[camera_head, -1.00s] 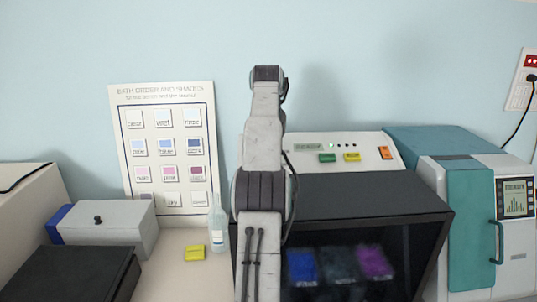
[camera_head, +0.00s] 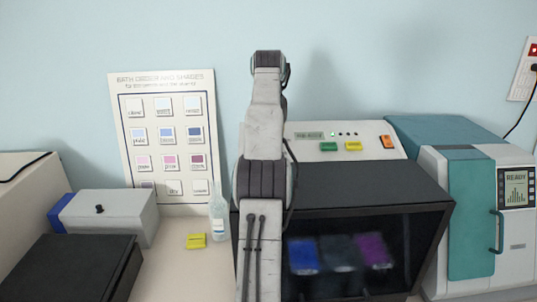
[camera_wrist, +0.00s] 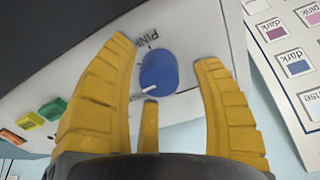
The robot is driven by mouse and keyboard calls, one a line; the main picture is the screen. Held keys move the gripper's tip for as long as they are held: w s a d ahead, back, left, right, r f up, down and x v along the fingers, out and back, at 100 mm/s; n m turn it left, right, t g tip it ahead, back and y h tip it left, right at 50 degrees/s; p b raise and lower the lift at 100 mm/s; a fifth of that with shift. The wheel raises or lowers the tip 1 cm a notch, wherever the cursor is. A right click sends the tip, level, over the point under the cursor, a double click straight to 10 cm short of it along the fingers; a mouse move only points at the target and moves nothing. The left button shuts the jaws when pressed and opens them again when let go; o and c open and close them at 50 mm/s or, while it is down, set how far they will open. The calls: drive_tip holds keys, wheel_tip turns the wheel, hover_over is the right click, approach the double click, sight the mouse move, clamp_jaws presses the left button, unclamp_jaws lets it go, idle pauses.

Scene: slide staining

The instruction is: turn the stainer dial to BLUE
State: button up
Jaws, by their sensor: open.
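The stainer is a dark box with a pale sloping panel (camera_head: 408,150) in the head view. Its dial (camera_wrist: 160,71) is a round blue knob with a white pointer mark in the wrist view. The pointer is on the knob's lower left edge. The word PINK is printed above the knob; other labels are hidden or unreadable. My gripper (camera_wrist: 166,53) is open, with one yellow finger on each side of the dial; I cannot tell whether either touches it. In the head view my arm hides the dial and the gripper.
Green (camera_head: 328,147), yellow (camera_head: 354,146) and orange (camera_head: 387,141) buttons sit on the panel. A teal-and-white machine (camera_head: 471,215) stands at the right.

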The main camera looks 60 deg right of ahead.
drive_tip(key=shift+a+r, duration=0.15)
drive_tip(key=shift+r, duration=0.25)
drive_tip(key=shift+s+a, duration=0.25)
drive_tip(key=shift+a, duration=0.15)
drive_tip(key=shift+s+a, duration=0.85)
drive_tip(key=shift+a, duration=0.8)
drive_tip(key=shift+s+a, duration=0.85)
drive_tip(key=shift+a, duration=0.75)
drive_tip(key=shift+s+a, duration=0.85)
drive_tip(key=shift+a, duration=0.8)
